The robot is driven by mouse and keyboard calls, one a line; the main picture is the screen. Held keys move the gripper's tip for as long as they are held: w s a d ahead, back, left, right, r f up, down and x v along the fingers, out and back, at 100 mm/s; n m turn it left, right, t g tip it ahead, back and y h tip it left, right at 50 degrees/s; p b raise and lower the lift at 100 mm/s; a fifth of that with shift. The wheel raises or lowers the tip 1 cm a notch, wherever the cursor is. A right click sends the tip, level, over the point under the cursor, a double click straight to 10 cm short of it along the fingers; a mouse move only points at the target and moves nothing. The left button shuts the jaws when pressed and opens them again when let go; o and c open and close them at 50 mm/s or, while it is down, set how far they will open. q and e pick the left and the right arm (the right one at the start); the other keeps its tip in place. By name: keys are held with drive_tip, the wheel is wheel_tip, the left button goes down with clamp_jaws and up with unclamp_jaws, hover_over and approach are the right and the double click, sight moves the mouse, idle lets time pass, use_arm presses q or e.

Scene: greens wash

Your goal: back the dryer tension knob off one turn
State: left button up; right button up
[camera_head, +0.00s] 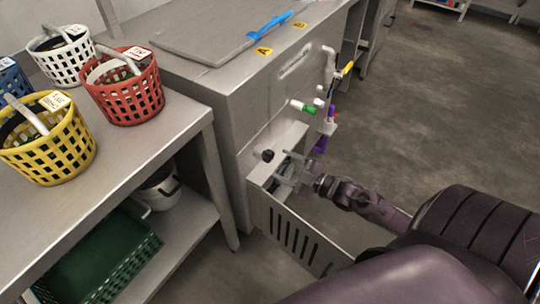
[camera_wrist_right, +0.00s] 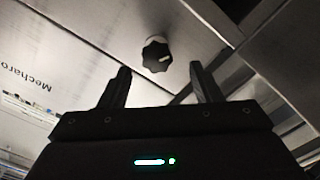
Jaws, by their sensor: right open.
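The tension knob is a black lobed knob (camera_head: 267,155) on the end face of the steel machine (camera_head: 228,110). In the right wrist view the same knob (camera_wrist_right: 156,55) has a pale pointer mark and sits on a light collar. My right gripper (camera_head: 281,167) is open just in front of the knob, at the open panel. In the right wrist view its two fingers (camera_wrist_right: 160,72) stand apart, with the knob seen between and slightly beyond their tips. I see no contact with it. My left gripper is not in view.
An open slotted metal panel (camera_head: 290,235) hangs below my right gripper. Pipes with a green-handled valve (camera_head: 308,110) run along the machine's side. A steel table (camera_head: 150,150) with several baskets, including a red one (camera_head: 124,90), stands at left. The floor at right is clear.

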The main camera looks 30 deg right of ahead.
sight(272, 157)
drive_tip(key=w+m, duration=0.1)
drive_tip(key=m, duration=0.1)
drive_tip(key=w+a+m+b, duration=0.1)
drive_tip(key=w+m, duration=0.3)
drive_tip(key=shift+a+r+m, duration=0.15)
drive_tip(key=shift+a+m, duration=0.15)
drive_tip(key=shift+a, duration=0.05)
drive_tip(key=shift+w+a, duration=0.2)
drive_tip(key=shift+w, duration=0.1)
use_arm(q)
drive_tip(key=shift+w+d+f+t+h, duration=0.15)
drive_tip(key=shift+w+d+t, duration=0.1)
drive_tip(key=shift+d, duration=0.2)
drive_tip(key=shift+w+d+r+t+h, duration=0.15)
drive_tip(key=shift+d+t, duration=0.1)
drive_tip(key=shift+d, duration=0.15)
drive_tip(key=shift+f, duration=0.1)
use_arm(e)
drive_tip(key=shift+c, duration=0.5)
drive_tip(key=c, duration=0.9)
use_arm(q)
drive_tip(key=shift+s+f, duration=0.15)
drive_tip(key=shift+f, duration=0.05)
